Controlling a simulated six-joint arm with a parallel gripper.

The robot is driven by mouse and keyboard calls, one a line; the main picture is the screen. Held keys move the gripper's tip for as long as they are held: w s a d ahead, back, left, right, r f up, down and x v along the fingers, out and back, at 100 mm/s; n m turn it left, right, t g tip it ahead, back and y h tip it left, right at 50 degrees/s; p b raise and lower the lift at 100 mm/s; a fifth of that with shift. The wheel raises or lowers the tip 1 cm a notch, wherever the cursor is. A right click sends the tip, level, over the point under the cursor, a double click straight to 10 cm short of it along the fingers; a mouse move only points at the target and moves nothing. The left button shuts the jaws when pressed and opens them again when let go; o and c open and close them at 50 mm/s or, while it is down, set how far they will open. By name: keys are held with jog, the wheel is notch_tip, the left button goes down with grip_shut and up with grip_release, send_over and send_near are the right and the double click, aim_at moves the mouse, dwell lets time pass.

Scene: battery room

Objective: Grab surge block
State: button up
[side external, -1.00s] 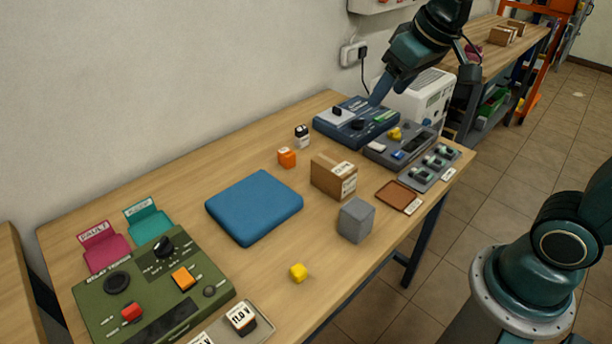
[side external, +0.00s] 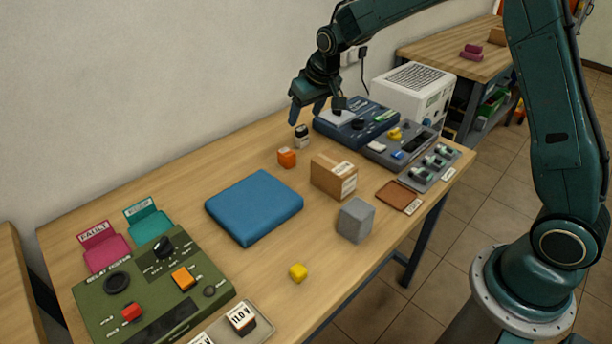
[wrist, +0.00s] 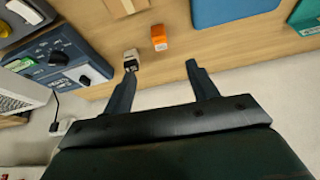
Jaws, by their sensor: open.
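My gripper (side external: 315,110) is open and empty above the back edge of the table. In the wrist view its two fingertips (wrist: 161,66) are spread apart. A small white-and-black block (side external: 302,137) stands just below it; in the wrist view this block (wrist: 131,58) shows by the left fingertip, and I cannot tell the height gap. A small orange block (side external: 287,158) lies a little nearer the camera; in the wrist view it (wrist: 159,37) appears beyond the gap between the fingers. I cannot read a surge label on any block.
A blue device (side external: 352,130) stands right of my gripper, and a green panel (side external: 150,290) at front left. The wall is close behind.

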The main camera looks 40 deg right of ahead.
send_near(287, 152)
jog(key=v, duration=0.3)
jog(key=shift+f, duration=0.35)
jog(key=shift+f, duration=0.1)
jog(key=shift+x, duration=4.1)
jog(key=shift+x, duration=2.6)
